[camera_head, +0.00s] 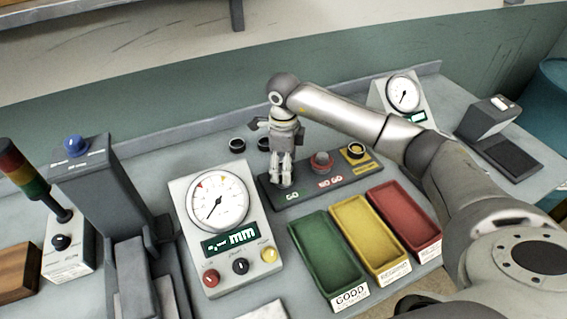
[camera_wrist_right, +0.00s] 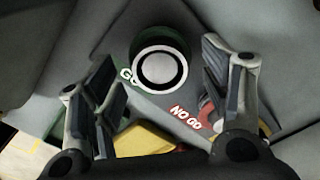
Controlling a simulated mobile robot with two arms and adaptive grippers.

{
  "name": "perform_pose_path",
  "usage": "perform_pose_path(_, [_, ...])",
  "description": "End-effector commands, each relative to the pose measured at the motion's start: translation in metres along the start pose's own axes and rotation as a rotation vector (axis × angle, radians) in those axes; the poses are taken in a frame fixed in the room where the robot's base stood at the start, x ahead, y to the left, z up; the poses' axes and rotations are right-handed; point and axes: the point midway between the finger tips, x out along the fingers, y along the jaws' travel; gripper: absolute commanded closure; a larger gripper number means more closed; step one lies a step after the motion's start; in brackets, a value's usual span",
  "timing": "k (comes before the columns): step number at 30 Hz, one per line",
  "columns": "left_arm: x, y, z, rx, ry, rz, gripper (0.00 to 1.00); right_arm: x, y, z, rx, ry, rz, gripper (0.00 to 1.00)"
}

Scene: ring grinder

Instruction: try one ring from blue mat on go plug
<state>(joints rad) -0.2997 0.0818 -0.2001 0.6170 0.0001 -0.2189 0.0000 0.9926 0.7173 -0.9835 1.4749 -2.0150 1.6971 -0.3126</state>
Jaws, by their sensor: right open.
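My right gripper (camera_head: 283,178) points down over the GO end of the dark plug stand (camera_head: 312,186). In the right wrist view the gripper (camera_wrist_right: 162,72) is open, its fingers apart on either side of the GO plug (camera_wrist_right: 160,70). A pale ring (camera_wrist_right: 138,72) appears to sit around the plug, with a dark band inside it and a green body below; the fingers look clear of it. In the head view the gripper hides this plug. Two dark round pieces (camera_head: 237,145) (camera_head: 264,144) lie behind the stand. I cannot make out a blue mat. My left gripper is not in view.
Green (camera_head: 296,237), yellow (camera_head: 338,210) and red (camera_head: 379,198) trays lie in front. A dial gauge (camera_head: 184,205) is at left. A second dial (camera_head: 378,98) stands behind my arm.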

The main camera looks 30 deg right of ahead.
Motion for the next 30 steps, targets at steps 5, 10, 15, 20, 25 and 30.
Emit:
perform_pose_path(5, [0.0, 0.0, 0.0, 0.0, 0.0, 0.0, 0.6, -0.019, -0.001, 0.001, 0.0, -0.004, -0.003, 0.3])
perform_pose_path(10, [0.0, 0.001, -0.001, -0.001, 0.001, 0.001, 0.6, -0.055, -0.001, 0.001, -0.001, -0.005, -0.005, 0.3])
perform_pose_path(15, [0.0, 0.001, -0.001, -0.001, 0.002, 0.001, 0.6, -0.089, -0.001, 0.001, -0.001, -0.004, -0.004, 0.3])
perform_pose_path(20, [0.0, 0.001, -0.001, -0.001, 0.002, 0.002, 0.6, -0.111, -0.001, 0.001, 0.0, -0.002, -0.002, 0.3])
perform_pose_path(25, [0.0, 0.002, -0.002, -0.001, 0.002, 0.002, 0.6, -0.12, 0.0, 0.0, 0.0, -0.002, 0.0, 0.3])
perform_pose_path(30, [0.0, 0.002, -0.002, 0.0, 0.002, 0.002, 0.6, -0.12, 0.0, 0.0, 0.0, -0.001, 0.0, 0.3])
